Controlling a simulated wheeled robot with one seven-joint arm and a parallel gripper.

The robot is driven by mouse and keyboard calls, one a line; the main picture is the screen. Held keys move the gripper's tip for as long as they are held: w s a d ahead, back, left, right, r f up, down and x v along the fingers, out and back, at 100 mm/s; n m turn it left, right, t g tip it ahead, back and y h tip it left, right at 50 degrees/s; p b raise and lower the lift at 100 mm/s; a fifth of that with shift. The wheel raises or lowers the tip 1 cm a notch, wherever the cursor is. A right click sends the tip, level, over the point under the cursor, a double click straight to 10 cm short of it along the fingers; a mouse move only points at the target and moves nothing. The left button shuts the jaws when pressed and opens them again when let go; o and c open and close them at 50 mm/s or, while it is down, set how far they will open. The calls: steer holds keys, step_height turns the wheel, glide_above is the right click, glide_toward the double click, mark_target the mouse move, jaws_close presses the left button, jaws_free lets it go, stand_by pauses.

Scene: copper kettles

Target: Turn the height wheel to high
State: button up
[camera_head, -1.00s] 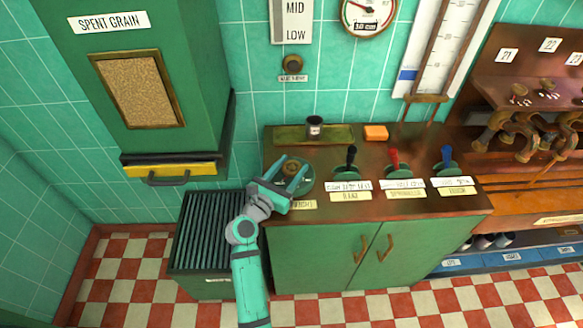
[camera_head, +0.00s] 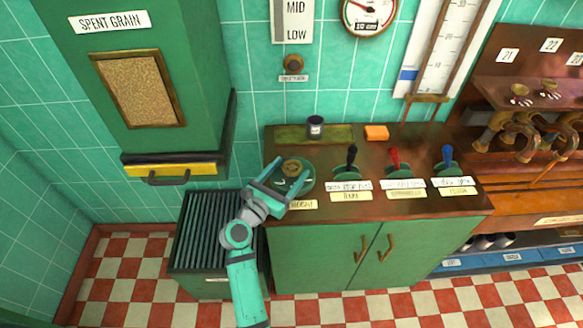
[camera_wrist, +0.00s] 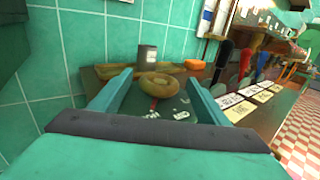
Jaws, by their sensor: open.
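The height wheel is a small brass ring-shaped knob (camera_head: 291,168) on a round green base at the left end of the cabinet top. It also shows in the wrist view (camera_wrist: 158,86), with a red mark and small white labels on the base in front of it. My gripper (camera_head: 292,172) is open, its two teal fingers on either side of the wheel. In the wrist view the fingers (camera_wrist: 155,92) stand apart from the brass ring with gaps. A HEIGHT label (camera_head: 302,204) lies at the cabinet's front edge. A wall sign (camera_head: 294,20) reads MID and LOW; its top is cut off.
Levers with black (camera_head: 351,157), red (camera_head: 394,158) and blue (camera_head: 447,156) handles stand to the right. A dark cup (camera_head: 315,127) and an orange block (camera_head: 376,132) sit behind. A green SPENT GRAIN chute (camera_head: 175,100) overhangs at left, above a slatted bin (camera_head: 205,235).

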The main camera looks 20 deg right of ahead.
steer(key=v, duration=0.9)
steer(key=shift+s+d+r, duration=0.1)
steer(key=shift+s+d, duration=0.1)
steer(key=shift+d, duration=0.1)
steer(key=s+d+r+n+t+y, duration=0.1)
steer(key=s+r+n+t, duration=0.2)
steer(key=s+n+t, duration=0.35)
steer(key=s+d+r+n+t+y, duration=0.1)
steer(key=s+r+n+t, duration=0.2)
steer(key=s+n, duration=0.65)
steer(key=s+a+f+n+g+y, duration=0.1)
steer(key=s+a+f+n+y, duration=0.2)
steer(key=s+n, duration=0.4)
steer(key=s+a+f+n+g+y, duration=0.2)
steer(key=s+a+f+n+y, duration=0.2)
steer(key=n, duration=0.9)
steer(key=s+a+f+n+g+y, duration=0.2)
steer(key=s+a+f+n+y, duration=0.2)
steer(key=s+n, duration=0.6)
steer(key=s+a+y, duration=0.1)
steer(key=a, duration=0.1)
steer(key=shift+a+f, duration=0.25)
steer(key=shift+a, duration=0.15)
steer(key=shift+g, duration=0.25)
